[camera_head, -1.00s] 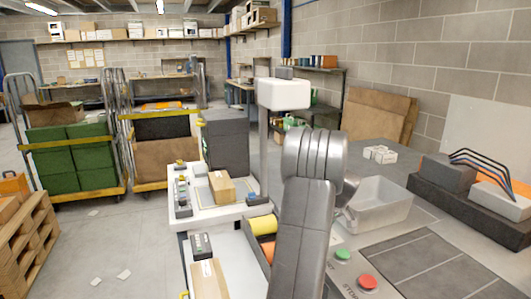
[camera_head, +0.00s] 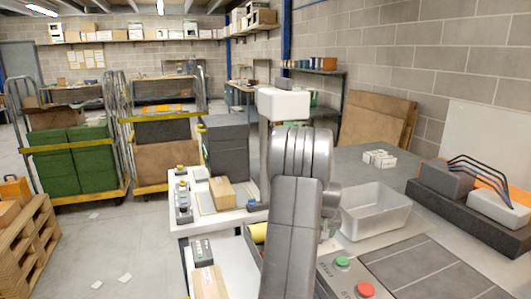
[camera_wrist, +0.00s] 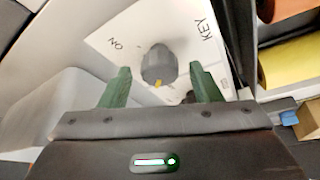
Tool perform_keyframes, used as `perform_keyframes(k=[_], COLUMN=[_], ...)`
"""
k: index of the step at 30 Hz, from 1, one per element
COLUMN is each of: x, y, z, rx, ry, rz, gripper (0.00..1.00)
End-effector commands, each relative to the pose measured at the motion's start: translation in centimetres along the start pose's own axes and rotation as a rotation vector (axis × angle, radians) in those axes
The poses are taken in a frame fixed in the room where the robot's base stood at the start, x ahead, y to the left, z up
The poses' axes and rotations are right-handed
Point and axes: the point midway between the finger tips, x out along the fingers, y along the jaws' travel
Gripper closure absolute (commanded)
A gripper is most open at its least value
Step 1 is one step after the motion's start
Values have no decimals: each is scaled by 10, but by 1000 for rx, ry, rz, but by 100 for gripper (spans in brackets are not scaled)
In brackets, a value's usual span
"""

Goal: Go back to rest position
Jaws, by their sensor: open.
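My gripper (camera_wrist: 160,92) shows in the wrist view with its two green fingers apart and nothing between them. Beyond the fingers is a grey round key knob (camera_wrist: 158,65) with a yellow mark, on a white plate (camera_wrist: 120,45) lettered ON and KEY. The knob appears apart from the fingers. In the head view my arm stands upright in the middle and hides most of my gripper and the knob.
A grey tray (camera_head: 375,228) sits right of my arm, near a green button (camera_head: 342,262) and a red button (camera_head: 365,289). A cardboard box (camera_head: 222,193) lies on the white bench at left. Roll cages (camera_head: 75,200) and a pallet (camera_head: 25,245) stand further left. Floor between is mostly clear.

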Motion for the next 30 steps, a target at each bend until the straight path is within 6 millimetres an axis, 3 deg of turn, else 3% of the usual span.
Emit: perform_keyframes(k=[18,30], x=[1,0], y=[-2,-2], z=[0,-1], rx=[261,306], ry=[0,0], rz=[109,127], gripper=[42,42])
